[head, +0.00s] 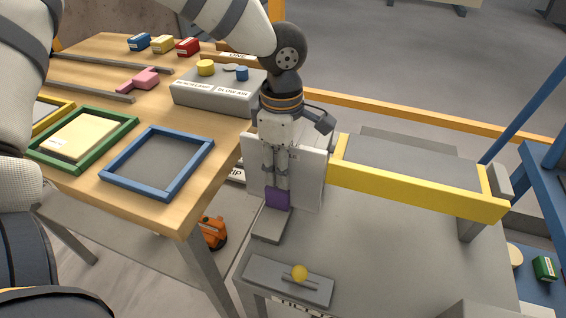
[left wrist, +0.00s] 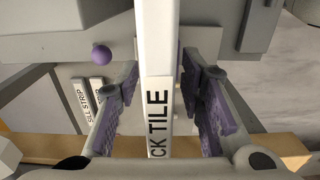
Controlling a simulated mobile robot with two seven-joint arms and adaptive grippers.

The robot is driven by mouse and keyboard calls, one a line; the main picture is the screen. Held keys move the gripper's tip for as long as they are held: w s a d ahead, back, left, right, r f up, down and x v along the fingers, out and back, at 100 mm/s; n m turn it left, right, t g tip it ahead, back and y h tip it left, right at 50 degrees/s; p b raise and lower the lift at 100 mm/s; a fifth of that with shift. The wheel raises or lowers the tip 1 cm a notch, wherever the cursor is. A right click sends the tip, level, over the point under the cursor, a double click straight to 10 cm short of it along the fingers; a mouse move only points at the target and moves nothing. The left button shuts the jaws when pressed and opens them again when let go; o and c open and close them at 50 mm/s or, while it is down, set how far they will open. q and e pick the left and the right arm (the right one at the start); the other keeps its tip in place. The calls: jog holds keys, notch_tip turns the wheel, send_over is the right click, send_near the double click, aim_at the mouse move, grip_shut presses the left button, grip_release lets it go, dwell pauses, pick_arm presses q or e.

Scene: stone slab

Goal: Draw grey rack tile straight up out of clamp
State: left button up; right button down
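In the left wrist view the left gripper (left wrist: 160,105) is open, one finger on each side of the tile, with a visible gap on the left. The tile's foot and the clamp's grip on it are hidden. My right gripper is not in view.
A grey plate with a yellow knob (head: 300,273) lies on the grey bench in front. A yellow-edged frame (head: 420,192) adjoins the tile on the right. The wooden table (head: 200,205) on the left holds a blue frame (head: 155,190), a green frame (head: 125,128) and a grey box (head: 205,97).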

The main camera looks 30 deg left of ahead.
pick_arm(q)
jog(key=shift+c, duration=0.2)
